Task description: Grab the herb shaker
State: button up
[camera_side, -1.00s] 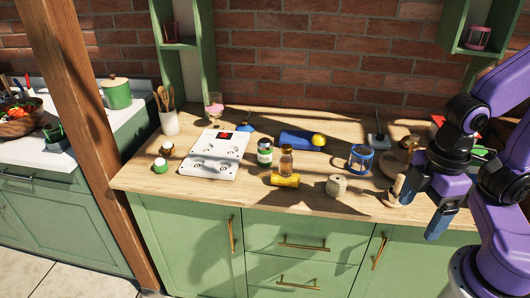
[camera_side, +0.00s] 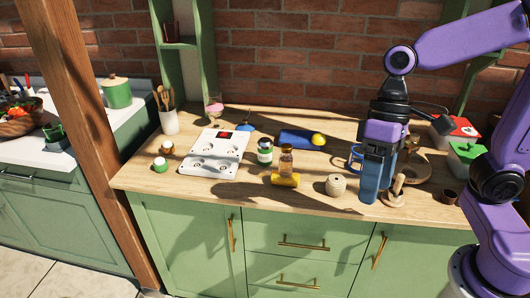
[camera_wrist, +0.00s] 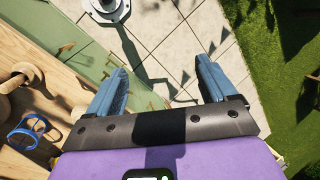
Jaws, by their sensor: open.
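Several small containers could be the herb shaker, and I cannot tell for certain which. A jar with a green and white label and dark cap (camera_side: 265,152) stands upright mid-table. An amber glass jar (camera_side: 286,160) is close to its right. My gripper (camera_side: 371,192) points down over the front right of the table, well right of all these. In the wrist view my gripper (camera_wrist: 160,82) has its blue fingers wide apart with nothing between them; none of these containers shows there.
A yellow roll (camera_side: 285,181) lies at the amber jar's foot. A twine ball (camera_side: 336,186) is left of my gripper. A white stove plate (camera_side: 213,167) lies left; a blue tray (camera_side: 294,139) behind.

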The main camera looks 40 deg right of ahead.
jog(key=w+m+t+y, duration=0.3)
jog(key=w+m+y, duration=0.4)
jog(key=w+m, duration=1.3)
jog(key=w+d+f+m+t, duration=0.1)
jog(key=w+d+m+t, duration=0.75)
jog(key=w+d, duration=1)
jog(key=y, duration=0.1)
send_near(260, 148)
jog(key=shift+g, duration=0.45)
jog(key=x, duration=0.3)
jog(key=w+d+x, duration=0.1)
jog(key=x, duration=0.3)
jog(key=w+x, duration=0.1)
jog(key=x, duration=0.2)
jog(key=shift+w+d+f, duration=0.1)
jog(key=shift+d+f, duration=0.05)
jog(key=shift+f, duration=0.3)
jog(key=c, duration=1.1)
